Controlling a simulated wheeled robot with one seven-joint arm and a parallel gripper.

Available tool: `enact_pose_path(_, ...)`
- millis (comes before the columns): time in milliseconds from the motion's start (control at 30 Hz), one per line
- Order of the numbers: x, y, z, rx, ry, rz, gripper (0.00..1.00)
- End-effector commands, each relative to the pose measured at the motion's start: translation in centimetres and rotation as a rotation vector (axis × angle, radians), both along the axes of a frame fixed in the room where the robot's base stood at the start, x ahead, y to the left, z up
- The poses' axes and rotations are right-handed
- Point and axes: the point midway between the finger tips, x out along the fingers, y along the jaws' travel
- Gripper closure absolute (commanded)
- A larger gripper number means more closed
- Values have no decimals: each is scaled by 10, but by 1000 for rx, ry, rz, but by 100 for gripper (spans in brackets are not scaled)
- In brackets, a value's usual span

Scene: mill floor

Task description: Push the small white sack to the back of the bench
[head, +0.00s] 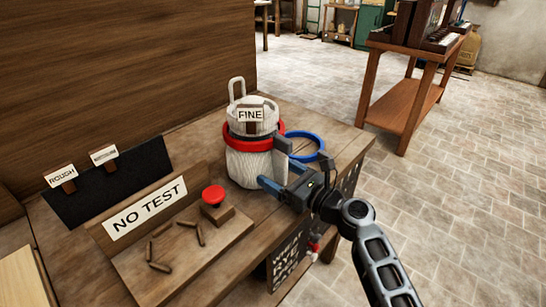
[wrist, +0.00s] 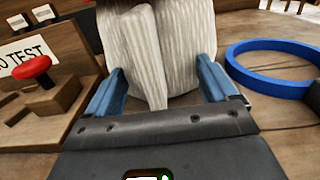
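A white, ribbed cloth sack (head: 250,168) stands upright on the wooden bench (head: 325,133), with a red ring (head: 238,144) around its upper part. A wooden tag reading FINE (head: 250,115) shows at its pale top. My gripper (head: 276,172) is low at the sack's right front side. In the wrist view the sack (wrist: 158,45) fills the space ahead of and between the blue fingers, which are spread wide. I cannot tell whether they touch it. The sack's top is cut off in that view.
A blue ring (head: 318,143) lies right of the sack. A red button (head: 213,195) on a wood block and a NO TEST board (head: 147,207) stand left. Several small brown sticks lie in front. A black board (head: 95,188) carries ROUGH and another tag. A wooden wall (head: 120,70) rises behind.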

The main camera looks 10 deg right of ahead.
Motion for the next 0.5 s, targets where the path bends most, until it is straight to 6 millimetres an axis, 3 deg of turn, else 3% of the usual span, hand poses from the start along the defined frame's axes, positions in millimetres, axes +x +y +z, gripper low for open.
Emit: enact_pose_path(500, 15, 12, -1, -1, 0, 2, 15)
